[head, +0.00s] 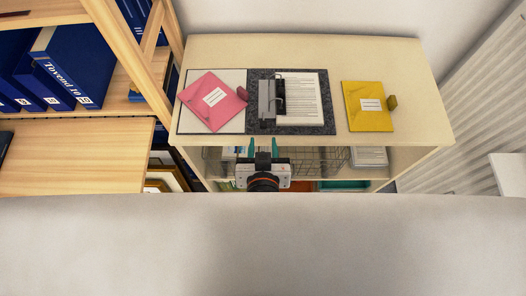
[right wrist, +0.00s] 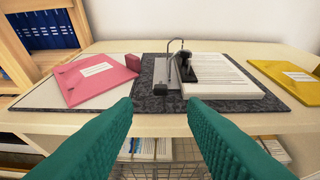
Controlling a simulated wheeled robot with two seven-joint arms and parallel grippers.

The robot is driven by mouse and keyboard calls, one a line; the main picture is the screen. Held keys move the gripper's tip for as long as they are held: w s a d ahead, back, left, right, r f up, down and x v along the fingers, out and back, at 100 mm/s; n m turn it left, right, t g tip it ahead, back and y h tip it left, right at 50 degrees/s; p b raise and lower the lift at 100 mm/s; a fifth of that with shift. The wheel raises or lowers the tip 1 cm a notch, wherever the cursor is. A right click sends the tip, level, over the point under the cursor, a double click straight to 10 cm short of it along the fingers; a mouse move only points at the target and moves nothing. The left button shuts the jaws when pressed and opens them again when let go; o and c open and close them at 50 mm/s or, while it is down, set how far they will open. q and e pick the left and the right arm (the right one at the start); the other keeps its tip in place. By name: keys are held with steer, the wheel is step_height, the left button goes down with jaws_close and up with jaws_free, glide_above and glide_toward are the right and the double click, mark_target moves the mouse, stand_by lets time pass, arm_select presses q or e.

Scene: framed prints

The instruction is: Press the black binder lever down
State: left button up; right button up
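An open binder (head: 325,131) with a dark speckled inside lies on the pale cabinet top. Its metal mechanism (head: 265,98) sits left of a stack of printed paper (head: 305,98). The black lever (head: 280,92) is on the mechanism; in the right wrist view the lever (right wrist: 187,66) appears raised beside a thin upright metal arch (right wrist: 172,46). My right gripper (head: 265,147) is in front of the cabinet's front edge, apart from the binder. Its teal fingers (right wrist: 160,105) are spread with nothing between them. My left gripper is not in view.
A pink folder (head: 212,101) lies on the binder's left cover beside a dark red block (head: 242,93). A yellow folder (head: 366,107) and an olive block (head: 392,102) lie to the right. A wire basket (head: 315,158) is on the shelf below. A wooden bookcase stands left.

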steer(key=shift+v, duration=1.25)
steer(key=s+d+f+n+g, duration=0.2)
steer(key=d+f+g, duration=0.1)
steer(key=f, duration=1.1)
steer(key=s+d+f+n+g, duration=0.2)
steer(key=d+f+n+g, duration=0.1)
steer(key=f, duration=1)
steer(key=s+d+f+m+g, duration=0.2)
steer(key=s+d+f+g, duration=0.4)
steer(key=s+d+f, duration=1.1)
steer(key=s+f, duration=0.2)
steer(key=s, duration=0.1)
steer(key=shift+s+d+f+m, duration=0.25)
steer(key=shift+s+d+m, duration=0.05)
